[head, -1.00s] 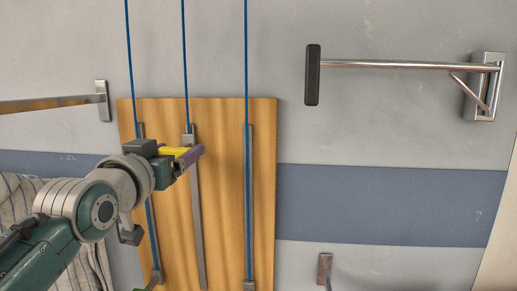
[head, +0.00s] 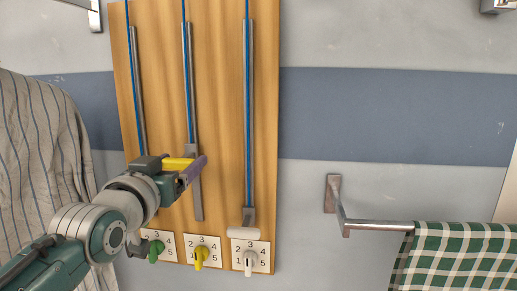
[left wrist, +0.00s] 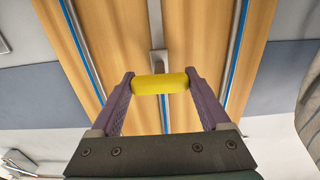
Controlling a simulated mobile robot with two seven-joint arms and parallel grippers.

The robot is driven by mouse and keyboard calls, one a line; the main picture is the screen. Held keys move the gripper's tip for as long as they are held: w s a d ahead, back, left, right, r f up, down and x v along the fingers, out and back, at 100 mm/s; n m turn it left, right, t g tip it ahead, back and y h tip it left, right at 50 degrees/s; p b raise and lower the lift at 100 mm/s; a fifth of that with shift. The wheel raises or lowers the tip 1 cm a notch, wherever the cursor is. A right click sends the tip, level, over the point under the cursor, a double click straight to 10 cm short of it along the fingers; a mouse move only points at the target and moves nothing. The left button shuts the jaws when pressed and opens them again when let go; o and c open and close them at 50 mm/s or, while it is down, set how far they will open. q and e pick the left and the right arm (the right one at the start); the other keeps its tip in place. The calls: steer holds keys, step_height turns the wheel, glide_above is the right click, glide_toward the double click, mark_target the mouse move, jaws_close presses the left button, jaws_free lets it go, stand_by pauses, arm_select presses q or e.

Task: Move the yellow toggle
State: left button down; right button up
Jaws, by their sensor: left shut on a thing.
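A yellow handle (head: 177,163) sits on the middle vertical slider rail of a wooden board. It also spans between both purple fingers in the left wrist view (left wrist: 160,84). My left gripper (head: 182,165) is shut on this handle, in the lower part of the rail. Below it, a separate small yellow knob (head: 200,256) sits on a plate with numbers from 1 to 5. Nothing touches that knob. The handle's mount is partly hidden by my fingers. My right gripper is not in view.
The wooden board (head: 221,120) carries blue cords and two more rails. A white handle (head: 244,232) is low on the right rail, above a white knob (head: 249,262). A green knob (head: 155,248) is near my left arm. Striped cloth hangs left; checked cloth (head: 455,262) hangs right.

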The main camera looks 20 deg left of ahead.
arm_select(q)
step_height(320, 180, down, 14)
steer(key=b, duration=0.9)
steer(key=shift+s, duration=0.1)
steer(key=shift+c, duration=1.5)
jaws_free()
steer(key=o, duration=0.3)
steer(key=shift+r, duration=0.15)
steer(key=v, duration=1)
steer(key=shift+a, duration=0.1)
